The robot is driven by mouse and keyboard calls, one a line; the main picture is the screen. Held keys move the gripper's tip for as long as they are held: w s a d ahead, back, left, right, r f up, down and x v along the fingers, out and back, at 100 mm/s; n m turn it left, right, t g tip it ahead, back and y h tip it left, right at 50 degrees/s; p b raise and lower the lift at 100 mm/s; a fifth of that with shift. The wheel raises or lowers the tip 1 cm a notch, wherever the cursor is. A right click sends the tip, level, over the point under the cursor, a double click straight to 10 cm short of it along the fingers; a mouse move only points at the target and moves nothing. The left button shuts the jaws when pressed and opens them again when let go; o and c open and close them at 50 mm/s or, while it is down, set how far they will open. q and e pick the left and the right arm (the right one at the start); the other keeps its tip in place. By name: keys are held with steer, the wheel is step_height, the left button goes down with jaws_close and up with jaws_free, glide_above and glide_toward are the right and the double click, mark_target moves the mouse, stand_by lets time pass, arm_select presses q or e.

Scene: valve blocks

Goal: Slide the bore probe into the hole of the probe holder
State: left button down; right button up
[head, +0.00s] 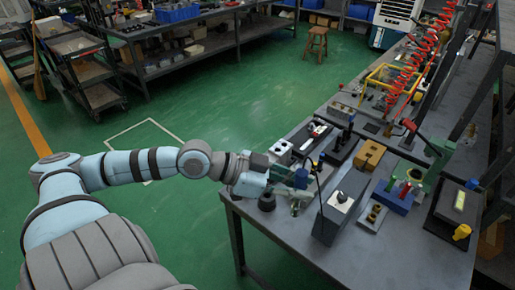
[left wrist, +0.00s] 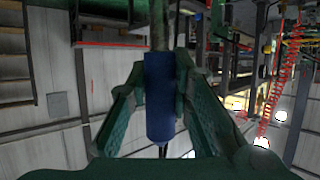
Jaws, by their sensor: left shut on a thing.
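My left gripper (head: 301,191) is over the near left edge of the grey workbench. In the left wrist view its two green fingers (left wrist: 160,105) are closed around the blue grip of the bore probe (left wrist: 160,97). A grey rod extends from one end of this grip and a thin dark tip shows at the other. In the head view the probe is small and partly hidden by the gripper. Just right of the gripper stands a grey block with a white top and dark hole (head: 341,202), perhaps the probe holder; I cannot tell for certain. My right gripper is not in view.
On the workbench (head: 420,262), a blue block with coloured plugs (head: 392,199), a brown block (head: 370,155), a white block with dark holes (head: 281,150) and a green stand (head: 437,160) lie around. The front of the bench is clear.

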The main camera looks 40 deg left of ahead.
arm_select(q)
steer(key=w+a+f+n+t+y+b, duration=0.2)
steer(key=w+a+n, duration=0.1)
steer(key=w+a, duration=0.3)
steer(key=n+t+y+b, duration=0.2)
steer(key=n+y+b, duration=0.15)
steer(key=b, duration=0.65)
glide_above(267, 202)
steer(key=w+a, duration=0.2)
step_height(267, 202, down, 18)
steer(key=shift+w+m+p, duration=0.15)
steer(key=shift+m+p, duration=0.1)
steer(key=shift+p, duration=0.05)
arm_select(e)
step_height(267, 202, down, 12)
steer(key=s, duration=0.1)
arm_select(q)
steer(key=shift+f, duration=0.15)
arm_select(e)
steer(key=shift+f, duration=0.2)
arm_select(q)
steer(key=shift+d+f, duration=0.1)
steer(key=c, duration=1.4)
jaws_free()
steer(key=shift+c, duration=0.2)
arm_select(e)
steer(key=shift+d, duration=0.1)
